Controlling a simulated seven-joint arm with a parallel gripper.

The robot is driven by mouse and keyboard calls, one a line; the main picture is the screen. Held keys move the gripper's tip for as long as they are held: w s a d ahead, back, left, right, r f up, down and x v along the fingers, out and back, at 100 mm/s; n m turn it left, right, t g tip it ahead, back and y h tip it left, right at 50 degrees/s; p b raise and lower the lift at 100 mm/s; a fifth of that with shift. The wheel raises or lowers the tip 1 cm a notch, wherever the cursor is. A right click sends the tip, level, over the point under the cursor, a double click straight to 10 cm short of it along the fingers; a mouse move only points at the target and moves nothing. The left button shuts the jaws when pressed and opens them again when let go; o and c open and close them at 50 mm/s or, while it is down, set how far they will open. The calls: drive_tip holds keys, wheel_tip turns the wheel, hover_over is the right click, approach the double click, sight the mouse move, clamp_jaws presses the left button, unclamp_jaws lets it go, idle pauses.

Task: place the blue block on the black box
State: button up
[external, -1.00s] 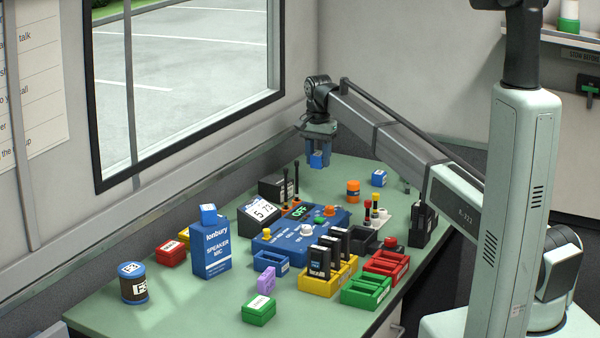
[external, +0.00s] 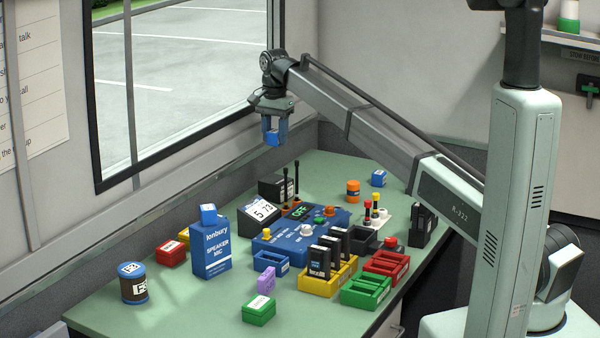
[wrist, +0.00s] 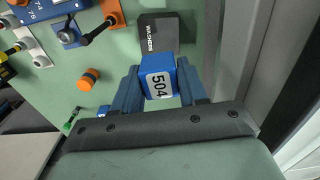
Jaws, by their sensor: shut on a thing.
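My gripper (external: 273,128) is shut on a small blue block (external: 272,140), held in the air above the back of the table. The black box (external: 271,188) stands on the table near the back wall, below the gripper. In the wrist view the black box (wrist: 158,33) reads WASHERS and shows just beyond the block, partly hidden by it. The block and the box are apart.
Another blue block (external: 379,178) and an orange cylinder (external: 353,190) are to the right. The window wall is close behind.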

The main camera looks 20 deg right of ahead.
sight(276, 179)
drive_tip(key=shift+f, duration=5)
drive_tip(key=shift+f, duration=0.15)
drive_tip(key=o, duration=1.1)
drive_tip(key=shift+c, duration=0.2)
wheel_tip(276, 179, up, 12)
drive_tip(key=shift+r, duration=0.15)
